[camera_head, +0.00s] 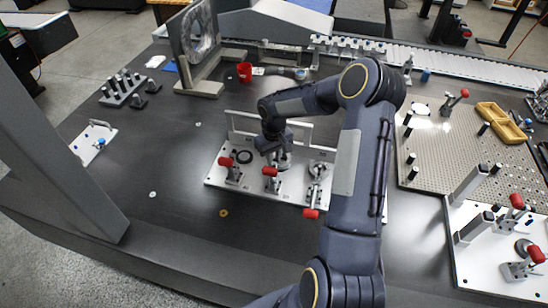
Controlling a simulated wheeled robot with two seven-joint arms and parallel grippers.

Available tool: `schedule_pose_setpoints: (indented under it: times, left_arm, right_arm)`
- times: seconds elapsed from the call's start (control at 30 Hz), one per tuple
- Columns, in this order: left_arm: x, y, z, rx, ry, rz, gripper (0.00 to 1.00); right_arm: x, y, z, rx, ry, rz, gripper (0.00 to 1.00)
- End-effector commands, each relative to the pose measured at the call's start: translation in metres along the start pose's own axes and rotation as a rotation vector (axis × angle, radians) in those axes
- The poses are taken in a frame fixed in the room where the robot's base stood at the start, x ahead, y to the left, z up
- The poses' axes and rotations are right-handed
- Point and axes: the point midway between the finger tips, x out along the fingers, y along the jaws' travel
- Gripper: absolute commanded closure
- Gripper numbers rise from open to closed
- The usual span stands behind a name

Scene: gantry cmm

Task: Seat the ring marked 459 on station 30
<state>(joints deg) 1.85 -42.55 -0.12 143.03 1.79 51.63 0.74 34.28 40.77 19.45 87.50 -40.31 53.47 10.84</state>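A white fixture plate (215,174) with several red-handled clamps lies in the middle of the dark table. A dark ring (244,157) lies at its left station. A grey round part (319,169) sits at a station further right. No number, 459 or 30, is legible. My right gripper (281,160) points down over the middle of the plate, close above or at a grey round part there. Its fingertips are small and partly hidden, so I cannot tell whether it is open or holding something. My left gripper is not in view.
A small orange ring (224,213) lies on the table in front of the plate. A red cup (244,72) and a grey upright frame (196,45) stand behind. A perforated board (460,150) and another clamp plate (480,270) are at right.

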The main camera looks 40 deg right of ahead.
Motion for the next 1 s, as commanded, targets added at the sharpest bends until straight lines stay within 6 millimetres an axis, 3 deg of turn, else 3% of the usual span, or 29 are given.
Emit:
schedule_pose_setpoints:
  times: [1.0]
  left_arm:
    - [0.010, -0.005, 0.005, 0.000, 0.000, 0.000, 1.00]
  right_arm:
    - [0.012, 0.000, -0.001, 0.000, 0.002, 0.000, 1.00]
